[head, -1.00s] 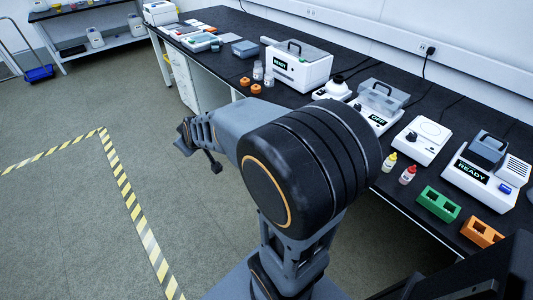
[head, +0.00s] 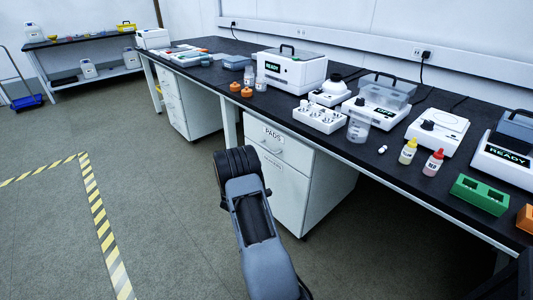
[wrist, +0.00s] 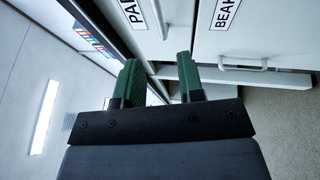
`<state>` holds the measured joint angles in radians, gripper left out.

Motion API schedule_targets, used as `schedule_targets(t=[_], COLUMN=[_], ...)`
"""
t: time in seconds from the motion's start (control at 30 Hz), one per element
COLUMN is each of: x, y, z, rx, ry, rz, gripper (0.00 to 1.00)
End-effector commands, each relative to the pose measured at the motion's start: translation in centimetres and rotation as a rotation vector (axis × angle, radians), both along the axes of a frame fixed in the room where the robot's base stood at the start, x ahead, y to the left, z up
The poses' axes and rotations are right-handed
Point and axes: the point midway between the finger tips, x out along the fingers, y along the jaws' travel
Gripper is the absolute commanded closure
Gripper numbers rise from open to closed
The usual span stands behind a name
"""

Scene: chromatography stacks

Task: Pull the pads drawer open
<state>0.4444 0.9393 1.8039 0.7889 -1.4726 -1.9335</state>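The pads drawer (head: 292,152) is the top drawer of a white cabinet under the bench. It has a PADS label and a handle (head: 271,149), and its front looks flush. In the wrist view, part of the PADS label (wrist: 133,12) shows at the top. My gripper (wrist: 158,68) has its two green fingers apart, in front of the cabinet. A pale bar shows between and behind the fingers; I cannot tell whether they touch it. In the head view my arm hides the gripper.
The beakers drawer (head: 278,190) is below, with its handle in the wrist view (wrist: 243,67). The black bench top (head: 345,150) overhangs the cabinet and holds instruments and bottles. Another white drawer cabinet (head: 190,104) stands farther left. The floor (head: 165,210) in front is clear.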

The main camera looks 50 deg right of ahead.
Motion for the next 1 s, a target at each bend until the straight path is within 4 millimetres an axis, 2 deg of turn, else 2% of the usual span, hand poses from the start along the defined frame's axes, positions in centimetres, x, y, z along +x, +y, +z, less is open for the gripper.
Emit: schedule_targets(t=[0.3,0.5,0.73,1.0], x=[1.9,2.9,3.6,3.8], y=[-5.8,-8.7,-10.6,-11.1], z=[0.9,1.6,2.1,2.2], rx=[0.000,0.000,0.001,0.003], ry=[-0.004,-0.004,-0.004,-0.002], rz=[0.000,0.001,0.002,0.003], gripper=[0.65,0.65,0.65,0.65])
